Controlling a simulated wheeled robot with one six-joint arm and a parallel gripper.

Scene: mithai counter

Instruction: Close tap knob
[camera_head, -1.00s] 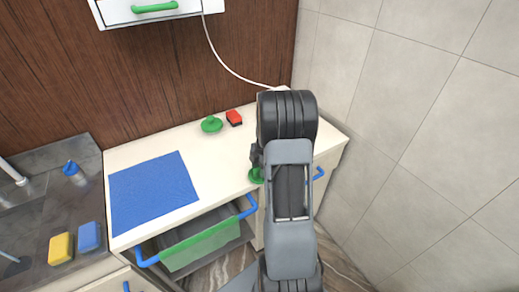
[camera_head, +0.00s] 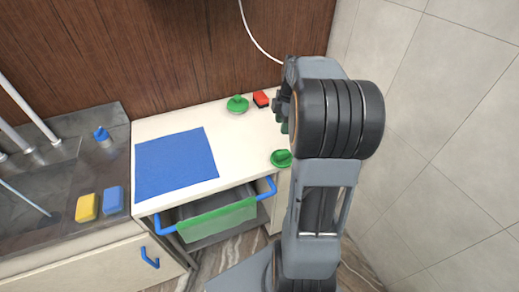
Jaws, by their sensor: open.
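Metal pipes that look like the tap (camera_head: 18,108) rise over the grey sink at the far left. No tap knob can be made out for sure. A small blue-topped piece (camera_head: 101,134) stands at the sink's back right; I cannot tell whether it is a knob or a bottle cap. My gripper (camera_head: 281,106) is mostly hidden behind my own arm, above the counter's right part, well to the right of the sink. It is open, and I see nothing held.
A drawer with a green front (camera_head: 217,220) stands open below. Yellow (camera_head: 87,207) and blue (camera_head: 114,200) sponges lie by the sink.

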